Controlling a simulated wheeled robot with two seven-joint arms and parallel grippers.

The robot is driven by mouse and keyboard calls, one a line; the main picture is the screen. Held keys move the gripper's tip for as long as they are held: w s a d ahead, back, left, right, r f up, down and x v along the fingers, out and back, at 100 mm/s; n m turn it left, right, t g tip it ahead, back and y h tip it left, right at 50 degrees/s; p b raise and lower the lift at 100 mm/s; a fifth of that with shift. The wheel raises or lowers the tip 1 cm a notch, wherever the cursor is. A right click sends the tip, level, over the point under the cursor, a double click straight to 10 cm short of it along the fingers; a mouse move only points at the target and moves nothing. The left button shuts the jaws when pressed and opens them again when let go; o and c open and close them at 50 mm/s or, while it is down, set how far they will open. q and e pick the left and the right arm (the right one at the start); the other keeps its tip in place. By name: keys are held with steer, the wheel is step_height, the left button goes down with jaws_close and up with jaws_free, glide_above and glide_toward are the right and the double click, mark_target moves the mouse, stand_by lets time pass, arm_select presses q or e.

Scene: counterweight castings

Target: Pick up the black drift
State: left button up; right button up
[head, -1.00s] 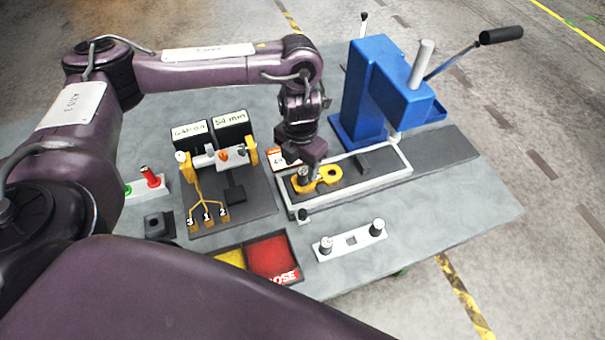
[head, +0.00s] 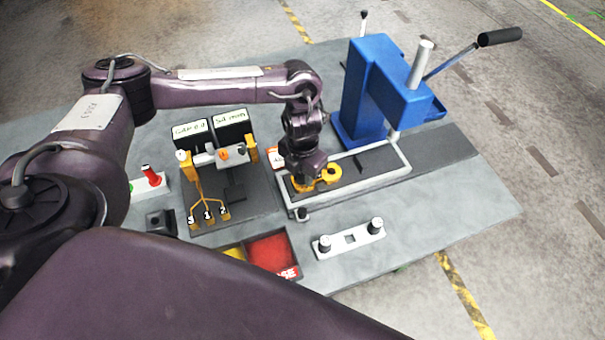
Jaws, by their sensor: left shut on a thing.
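My left gripper (head: 303,181) points down into the near left end of a white-rimmed tray (head: 348,196), at a yellow holder (head: 327,174) with a ring-shaped end. Its fingers are shut on a short dark upright piece, which I take to be the black drift. The fingers and wrist hide nearly all of that piece, so its colour and seating cannot be checked now. It appears still down at the holder. My right gripper is out of view.
A blue press (head: 385,90) with a long lever stands behind the tray. A red bin (head: 270,254) is at the front edge. Black labelled boxes (head: 232,122) stand left of my gripper.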

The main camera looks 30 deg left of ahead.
arm_select(q)
steer(key=shift+c, duration=0.6)
steer(key=shift+r, duration=0.1)
steer(key=shift+w+r+b, duration=0.1)
steer(key=shift+r+b, duration=0.2)
steer(key=shift+r, duration=0.25)
step_height(320, 180, up, 17)
steer(key=p, duration=0.2)
steer(key=s+d+m+b, duration=0.2)
steer(key=d+m+b, duration=0.6)
steer(key=d+m, duration=0.3)
steer(key=s+d+f+m+b, duration=0.3)
steer(key=s+d+m+b, duration=0.25)
steer(key=m, duration=0.75)
steer(key=f, duration=1.8)
steer(key=shift+w+d+f+p, duration=0.2)
steer(key=shift+f+p, duration=0.05)
steer(key=shift+p, duration=0.15)
steer(key=shift+w+f, duration=0.1)
steer(key=shift+f, duration=0.25)
